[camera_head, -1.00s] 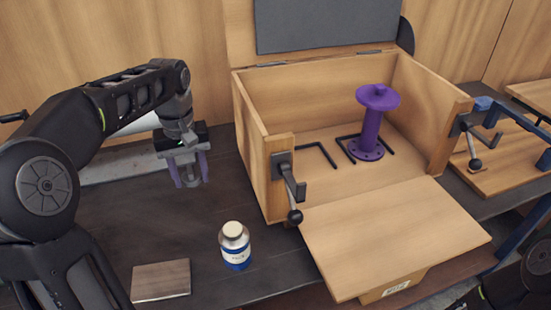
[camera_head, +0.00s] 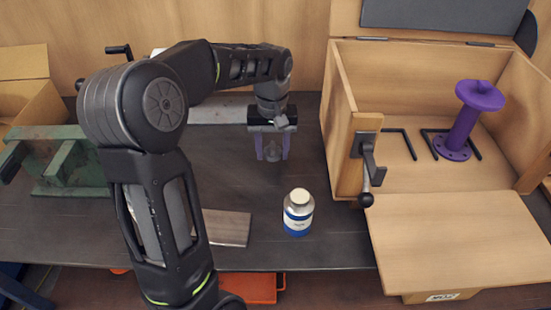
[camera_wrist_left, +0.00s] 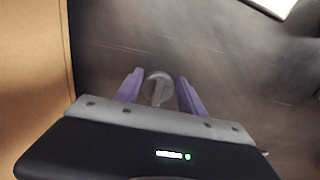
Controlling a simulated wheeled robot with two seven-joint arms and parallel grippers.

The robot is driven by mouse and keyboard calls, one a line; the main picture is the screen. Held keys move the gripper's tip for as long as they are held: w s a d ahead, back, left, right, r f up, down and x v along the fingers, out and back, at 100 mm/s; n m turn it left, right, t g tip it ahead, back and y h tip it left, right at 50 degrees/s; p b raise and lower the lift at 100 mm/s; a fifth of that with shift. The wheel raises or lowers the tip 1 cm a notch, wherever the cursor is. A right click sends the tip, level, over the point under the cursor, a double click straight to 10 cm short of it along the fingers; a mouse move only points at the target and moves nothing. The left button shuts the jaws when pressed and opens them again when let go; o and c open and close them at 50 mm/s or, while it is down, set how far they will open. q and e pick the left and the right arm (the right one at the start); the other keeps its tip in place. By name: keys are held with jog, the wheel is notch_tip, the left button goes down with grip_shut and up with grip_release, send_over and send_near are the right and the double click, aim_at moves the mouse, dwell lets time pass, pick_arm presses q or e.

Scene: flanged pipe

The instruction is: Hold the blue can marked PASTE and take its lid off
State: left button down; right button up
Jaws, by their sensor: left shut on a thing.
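I cannot tell whether this piece is a lid. My right gripper is not in view.
A wooden box (camera_head: 344,150) with its front flap down stands right of the can, holding a purple flanged pipe (camera_head: 464,125). A green metal fixture (camera_head: 65,175) and a cardboard box (camera_head: 35,100) are at left.

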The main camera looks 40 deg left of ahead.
aim_at(273, 155)
pick_arm(q)
jog(key=shift+f, duration=1.85)
jog(key=shift+f, duration=0.2)
jog(key=c, duration=0.7)
grip_release()
jog(key=shift+r, duration=0.1)
notch_tip(273, 155, up, 12)
jog(key=shift+r, duration=0.15)
jog(key=shift+d, duration=0.1)
